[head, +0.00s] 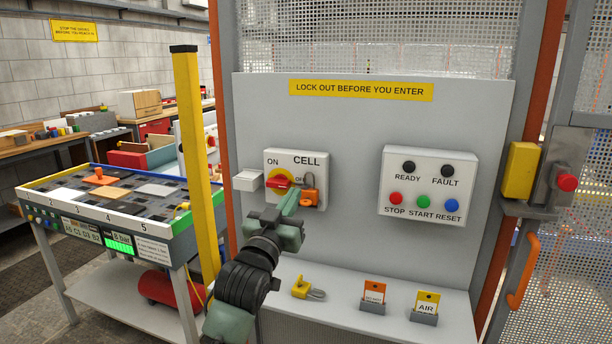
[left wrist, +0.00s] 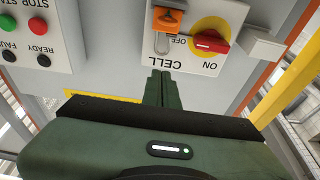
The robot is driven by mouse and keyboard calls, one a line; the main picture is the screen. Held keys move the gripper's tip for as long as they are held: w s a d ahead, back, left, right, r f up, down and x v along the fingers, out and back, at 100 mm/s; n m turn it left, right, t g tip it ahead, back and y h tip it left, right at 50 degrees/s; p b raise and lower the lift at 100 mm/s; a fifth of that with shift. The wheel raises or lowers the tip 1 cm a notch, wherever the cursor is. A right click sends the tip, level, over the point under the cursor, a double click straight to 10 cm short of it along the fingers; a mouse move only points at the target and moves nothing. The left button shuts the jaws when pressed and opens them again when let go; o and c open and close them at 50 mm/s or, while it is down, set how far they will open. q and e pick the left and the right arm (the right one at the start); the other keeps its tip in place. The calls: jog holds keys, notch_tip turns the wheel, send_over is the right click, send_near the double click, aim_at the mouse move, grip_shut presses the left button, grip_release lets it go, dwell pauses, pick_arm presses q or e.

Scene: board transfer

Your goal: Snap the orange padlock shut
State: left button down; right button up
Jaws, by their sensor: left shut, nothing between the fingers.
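The orange padlock (head: 311,194) hangs at the right side of the CELL switch box (head: 315,160), its grey shackle above its body. It also shows at the top of the left wrist view (left wrist: 168,19), which is upside down. I cannot tell whether the shackle is fully seated. The red switch handle (head: 278,181) sits on a yellow disc left of the padlock. My left gripper (head: 290,203) is shut and empty, its fingertips just in front of the box near the padlock. In the left wrist view its fingers (left wrist: 160,88) appear just short of the shackle. My right gripper is not in view.
A yellow padlock (head: 301,287) lies on the shelf (head: 340,312) below, with two tag holders (head: 373,297) to its right. A button box (head: 427,186) is on the panel at right. A yellow post (head: 196,170) and a worktable (head: 150,252) stand at left.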

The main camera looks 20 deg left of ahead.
aim_at(311, 162)
pick_arm(q)
notch_tip(311, 162, up, 4)
jog(key=shift+a+f+t, duration=0.1)
jog(key=shift+f+t, duration=0.05)
jog(key=shift+t, duration=0.25)
jog(key=w+p, duration=0.3)
jog(key=w, duration=0.6)
jog(key=shift+w+d, duration=0.2)
jog(key=shift+f+p, duration=0.3)
jog(key=shift+f, duration=0.1)
